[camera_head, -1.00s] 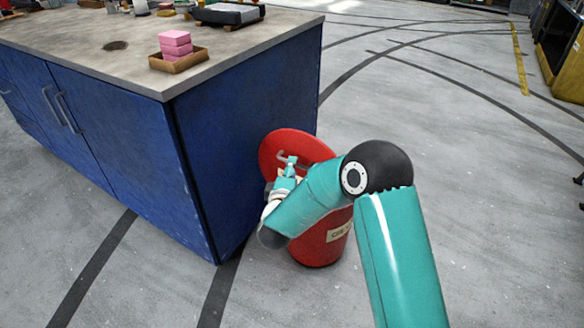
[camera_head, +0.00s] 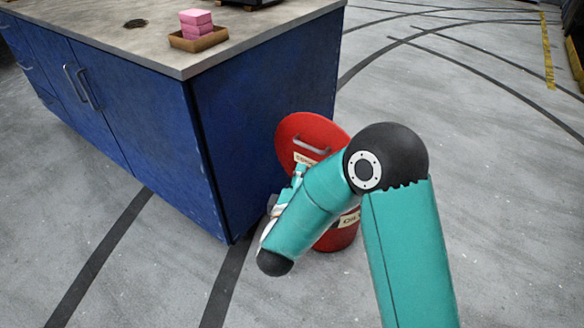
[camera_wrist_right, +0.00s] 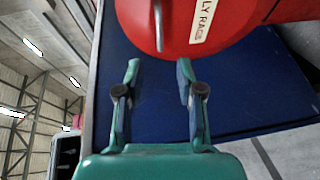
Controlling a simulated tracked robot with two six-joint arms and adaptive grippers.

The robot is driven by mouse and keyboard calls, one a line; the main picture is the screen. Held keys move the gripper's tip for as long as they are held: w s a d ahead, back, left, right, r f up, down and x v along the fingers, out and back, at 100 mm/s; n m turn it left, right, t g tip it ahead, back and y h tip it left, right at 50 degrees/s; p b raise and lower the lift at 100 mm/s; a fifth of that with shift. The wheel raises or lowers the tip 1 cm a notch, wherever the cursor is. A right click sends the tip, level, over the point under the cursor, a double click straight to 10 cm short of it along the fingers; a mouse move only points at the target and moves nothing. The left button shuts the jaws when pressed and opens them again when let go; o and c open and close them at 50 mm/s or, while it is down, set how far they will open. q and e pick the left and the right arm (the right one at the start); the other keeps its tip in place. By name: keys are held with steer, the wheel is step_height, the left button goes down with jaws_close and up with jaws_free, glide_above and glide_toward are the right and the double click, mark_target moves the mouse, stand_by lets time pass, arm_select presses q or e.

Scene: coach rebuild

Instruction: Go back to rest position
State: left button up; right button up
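My right gripper (camera_head: 299,172) is beside the red bin in the head view, partly hidden by my own forearm. In the right wrist view my right gripper (camera_wrist_right: 158,74) has its two teal fingers spread with nothing between them. The bin's red lid (camera_head: 306,128), with a metal handle and a label, looks tilted up. The red bin body (camera_head: 340,238) is mostly hidden behind my arm. The lid also shows in the right wrist view (camera_wrist_right: 225,15), just beyond the fingertips; I see no clear contact. My left gripper is not in view.
A blue workbench (camera_head: 265,120) stands left of and against the bin area. On its top are pink blocks (camera_head: 196,22) in a cardboard tray (camera_head: 198,40). The grey floor (camera_head: 500,190) to the right is clear, with dark curved lines.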

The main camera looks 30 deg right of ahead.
steer(key=s+f+g+y, duration=0.2)
steer(key=s+f+y, duration=0.1)
steer(key=f, duration=0.7)
steer(key=s+f+g+y, duration=0.2)
steer(key=f+y, duration=0.1)
steer(key=f, duration=0.7)
steer(key=s+a+f+m+g+y, duration=0.4)
steer(key=s+a+f+m, duration=0.15)
steer(key=s+a, duration=0.3)
steer(key=s+a+f+m+g+y, duration=0.45)
steer(key=s+a+m, duration=0.2)
steer(key=s, duration=0.35)
step_height(320, 180, up, 28)
steer(key=p, duration=2.7)
steer(key=shift+w+a+f+n, duration=0.15)
steer(key=shift+f+n, duration=0.05)
steer(key=shift+n, duration=0.1)
